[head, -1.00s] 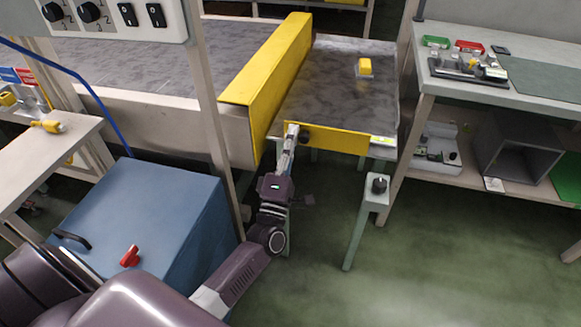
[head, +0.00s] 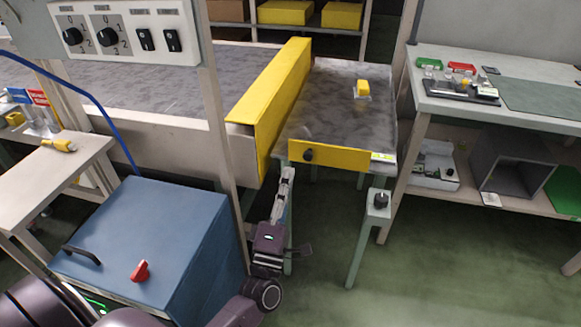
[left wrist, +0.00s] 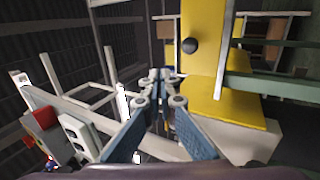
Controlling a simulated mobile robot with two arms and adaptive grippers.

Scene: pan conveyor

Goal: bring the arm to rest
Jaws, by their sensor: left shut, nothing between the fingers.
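My left gripper (head: 287,174) is shut and empty. In the head view it points up, in front of and below the near edge of the metal table (head: 335,112) with the yellow front plate (head: 329,155). In the left wrist view its fingertips (left wrist: 160,75) meet near the middle, with the yellow plate and its black knob to the right. A gap to the plate seems to show, but its size is hard to tell. My right gripper is in neither view.
A blue cabinet (head: 150,235) with a red switch stands to the left of my arm. A yellow guard (head: 272,95) spans the conveyor. A post with a black knob (head: 380,200) stands to the right. A workbench (head: 450,105) is at the far right. Green floor is open at the front right.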

